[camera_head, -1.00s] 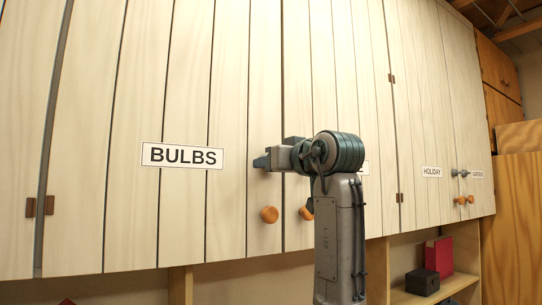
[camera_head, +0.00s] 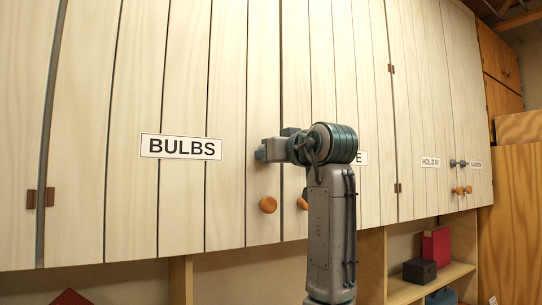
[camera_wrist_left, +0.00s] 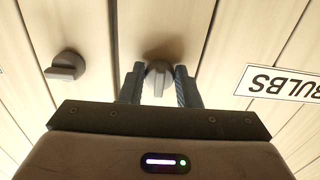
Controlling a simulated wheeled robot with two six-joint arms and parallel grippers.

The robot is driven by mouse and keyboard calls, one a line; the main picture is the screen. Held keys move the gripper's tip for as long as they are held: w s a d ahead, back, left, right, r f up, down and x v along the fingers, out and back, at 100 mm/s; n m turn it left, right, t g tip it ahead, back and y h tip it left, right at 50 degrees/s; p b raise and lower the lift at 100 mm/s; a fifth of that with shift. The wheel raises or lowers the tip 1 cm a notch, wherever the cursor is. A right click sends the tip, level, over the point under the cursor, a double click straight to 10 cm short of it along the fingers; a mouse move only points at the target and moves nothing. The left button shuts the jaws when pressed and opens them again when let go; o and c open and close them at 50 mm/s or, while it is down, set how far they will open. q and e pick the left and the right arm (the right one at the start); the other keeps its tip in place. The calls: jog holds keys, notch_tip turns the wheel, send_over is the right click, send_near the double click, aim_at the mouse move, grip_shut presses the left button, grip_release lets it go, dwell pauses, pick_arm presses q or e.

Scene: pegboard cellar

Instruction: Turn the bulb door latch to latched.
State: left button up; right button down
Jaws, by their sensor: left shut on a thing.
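The bulb door (camera_head: 180,210) is a pale wooden plank door with a BULBS label (camera_head: 181,147); it looks closed. The bulb door latch (camera_wrist_left: 158,78), a grey turning knob near the door's edge, shows in the left wrist view between my finger pads. Its raised grip runs roughly up and down in that view. My right gripper is out of view.
A second grey latch (camera_wrist_left: 65,67) is on the neighbouring door. Round wooden knobs (camera_head: 268,205) sit just below my gripper. Further right are HOLIDAY (camera_head: 430,162) and GARDEN doors. An open shelf below holds a dark box (camera_head: 420,271) and a red book-like item (camera_head: 436,247).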

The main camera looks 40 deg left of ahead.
pick_arm(q)
jog(key=n+b, duration=0.2)
jog(key=n, duration=0.1)
jog(key=shift+f, duration=0.1)
jog(key=n+b, duration=0.1)
jog(key=n, duration=0.8)
jog(key=r+n+b, duration=0.1)
jog(key=n, duration=0.4)
jog(key=shift+w+d+b, duration=0.1)
jog(key=shift+w+b, duration=0.2)
jog(key=shift+b, duration=0.05)
jog(key=shift+n, duration=0.4)
jog(key=o, duration=1)
jog(key=shift+c, duration=0.2)
